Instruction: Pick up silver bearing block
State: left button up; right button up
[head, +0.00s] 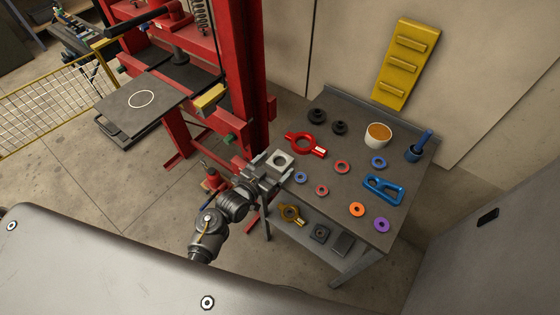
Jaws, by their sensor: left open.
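The silver bearing block (280,158) is a light grey, squarish piece with a round dark hole. It is at the left edge of the grey worktable in the head view. My left gripper (274,167) reaches it from the lower left, with its open fingers right at the block. The gripper covers the block's near side, so I cannot tell whether the fingers touch it. My right gripper is not in view.
The worktable (336,148) also holds a red bearing block (305,145), a blue bracket (383,188), several coloured rings and a cup (378,135). More parts lie on its lower shelf. A red press frame (240,70) stands close behind my left arm.

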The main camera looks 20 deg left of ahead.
aim_at(284, 157)
pick_arm(q)
jog(key=p+x, duration=0.1)
jog(key=x, duration=0.3)
jog(key=shift+w+d, duration=0.1)
jog(key=shift+w, duration=0.1)
jog(key=shift+w+d+f, duration=0.1)
jog(key=shift+w, duration=0.15)
jog(key=c, duration=1.2)
